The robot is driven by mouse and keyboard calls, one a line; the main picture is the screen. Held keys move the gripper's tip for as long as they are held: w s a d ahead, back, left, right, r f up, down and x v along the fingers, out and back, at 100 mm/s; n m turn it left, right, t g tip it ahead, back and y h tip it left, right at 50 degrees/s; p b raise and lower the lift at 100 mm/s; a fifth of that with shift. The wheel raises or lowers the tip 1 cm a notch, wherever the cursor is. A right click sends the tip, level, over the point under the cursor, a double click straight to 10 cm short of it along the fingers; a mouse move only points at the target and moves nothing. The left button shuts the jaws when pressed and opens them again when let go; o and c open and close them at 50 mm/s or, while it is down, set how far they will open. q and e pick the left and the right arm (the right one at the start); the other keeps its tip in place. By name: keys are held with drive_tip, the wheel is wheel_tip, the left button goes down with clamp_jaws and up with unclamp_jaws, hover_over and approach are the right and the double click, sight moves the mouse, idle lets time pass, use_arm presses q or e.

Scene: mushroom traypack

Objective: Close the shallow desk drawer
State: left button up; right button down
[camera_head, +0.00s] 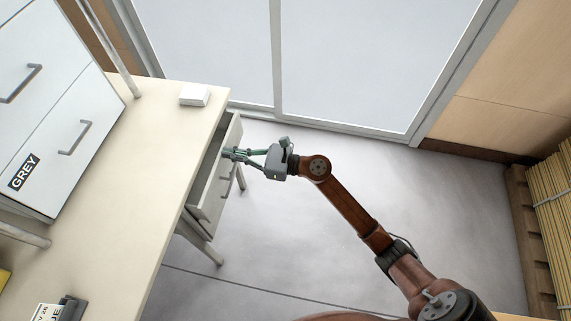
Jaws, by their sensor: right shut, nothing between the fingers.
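The shallow desk drawer (213,188) sits under the right edge of the pale desk (168,150). It stands partly open, with its front panel out past the desktop edge and a dark gap showing behind it. My right gripper (228,154) is shut and empty, its fingertips at the drawer's front panel near its upper end. I cannot tell whether the fingertips touch the panel. My left gripper is not in view.
A grey cabinet (70,110) with handles and a GREY label stands on the desk at the left. A small white box (195,95) lies near the desk's far corner. Floor (300,240) right of the desk is clear. Stacked wooden slats (553,215) stand at the far right.

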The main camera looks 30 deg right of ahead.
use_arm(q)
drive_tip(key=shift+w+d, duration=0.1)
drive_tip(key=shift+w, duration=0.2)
